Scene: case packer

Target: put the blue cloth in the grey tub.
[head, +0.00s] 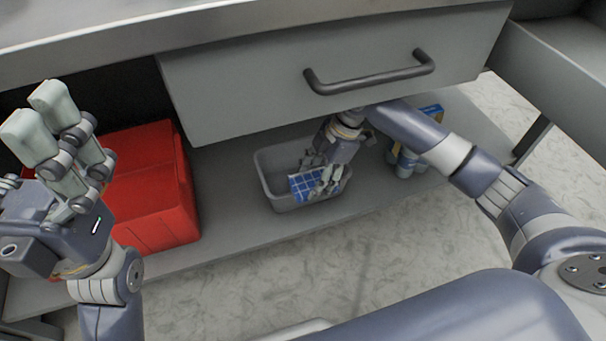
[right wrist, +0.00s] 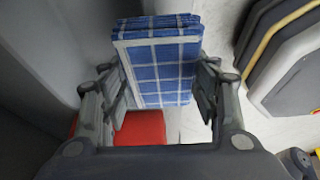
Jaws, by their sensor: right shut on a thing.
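The blue cloth (head: 303,187), checked with white lines, is held by my right gripper (head: 327,180). In the right wrist view the folded cloth (right wrist: 160,62) stands between the two fingers. The grey tub (head: 270,193) is on the low shelf under the drawer. In the head view the cloth and gripper overlap the tub's opening and front right rim; I cannot tell how high above or inside it the cloth is. My left gripper (head: 42,120) is raised at the left, away from the tub, its fingertips near each other.
A red crate (head: 150,215) stands on the shelf left of the tub. A grey drawer front (head: 250,90) with a dark handle (head: 370,78) overhangs the tub. A blue and yellow package (head: 432,113) is partly hidden behind my right arm. The shelf (head: 225,235) is bare between crate and tub.

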